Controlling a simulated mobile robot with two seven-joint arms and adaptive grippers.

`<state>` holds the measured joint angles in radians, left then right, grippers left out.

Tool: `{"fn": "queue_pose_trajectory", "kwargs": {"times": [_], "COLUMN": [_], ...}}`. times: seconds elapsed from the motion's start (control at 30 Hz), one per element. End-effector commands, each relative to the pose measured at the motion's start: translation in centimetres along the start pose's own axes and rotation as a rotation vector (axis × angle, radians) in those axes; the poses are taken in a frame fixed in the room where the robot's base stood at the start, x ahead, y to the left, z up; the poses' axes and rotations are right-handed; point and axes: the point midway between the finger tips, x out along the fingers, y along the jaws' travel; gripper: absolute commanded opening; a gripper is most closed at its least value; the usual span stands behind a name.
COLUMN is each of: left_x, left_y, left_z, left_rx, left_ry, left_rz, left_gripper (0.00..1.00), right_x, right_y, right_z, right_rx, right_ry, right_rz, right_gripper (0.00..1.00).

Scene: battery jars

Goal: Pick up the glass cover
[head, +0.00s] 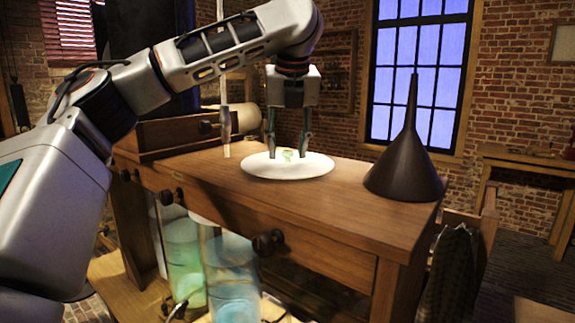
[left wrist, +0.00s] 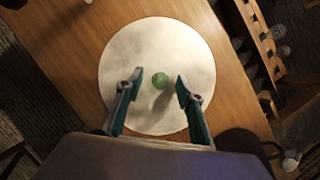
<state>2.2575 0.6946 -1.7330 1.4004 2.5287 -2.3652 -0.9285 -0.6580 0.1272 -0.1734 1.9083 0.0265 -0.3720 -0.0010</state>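The glass cover is a pale, round disc (head: 258,167) with a small green knob (head: 289,155) at its centre. It lies flat on the wooden workbench top. My left gripper (head: 287,148) points straight down over it, open and empty, with one finger on each side of the knob. In the left wrist view the disc (left wrist: 150,45) shows whole apart from its near edge, and the green knob (left wrist: 160,80) sits between the open fingertips with a gap on both sides. I cannot tell whether the fingertips touch the disc. My right gripper is not in view.
A dark funnel (head: 405,165) stands mouth down on the bench (head: 345,210), right of the cover. A thin upright rod (head: 226,125) is left of it. Glass jars with green (head: 183,260) and blue (head: 230,280) liquid stand below the bench top. The front of the bench top is clear.

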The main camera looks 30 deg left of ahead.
Motion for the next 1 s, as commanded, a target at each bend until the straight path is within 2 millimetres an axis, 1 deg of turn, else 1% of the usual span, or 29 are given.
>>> {"fn": "queue_pose_trajectory", "kwargs": {"times": [0.07,0.27,0.37,0.4,0.43,0.77,0.87,1.0], "left_x": [0.3,0.3,0.3,0.3,0.3,0.1,-0.6,-2.9], "left_y": [0.0,0.0,0.0,0.0,0.0,0.0,-0.1,-0.1], "left_z": [0.0,0.0,0.0,0.0,0.0,0.1,0.4,1.3], "left_rx": [0.001,0.001,0.001,0.001,0.001,0.000,-0.001,-0.002], "left_ry": [-0.001,-0.002,-0.001,-0.001,-0.001,-0.002,-0.002,-0.005], "left_rz": [0.000,0.000,0.000,0.000,0.000,-0.001,-0.002,-0.002], "left_gripper": [0.37,0.37,0.14,0.04,0.00,0.00,0.00,0.00], "right_x": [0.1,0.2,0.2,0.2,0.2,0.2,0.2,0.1], "right_y": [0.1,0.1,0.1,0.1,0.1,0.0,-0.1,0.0], "right_z": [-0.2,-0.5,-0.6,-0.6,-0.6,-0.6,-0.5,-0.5], "right_rx": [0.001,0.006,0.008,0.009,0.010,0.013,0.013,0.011], "right_ry": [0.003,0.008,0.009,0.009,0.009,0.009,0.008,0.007], "right_rz": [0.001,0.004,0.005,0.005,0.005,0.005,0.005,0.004], "right_gripper": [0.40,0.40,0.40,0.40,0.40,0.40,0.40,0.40]}}
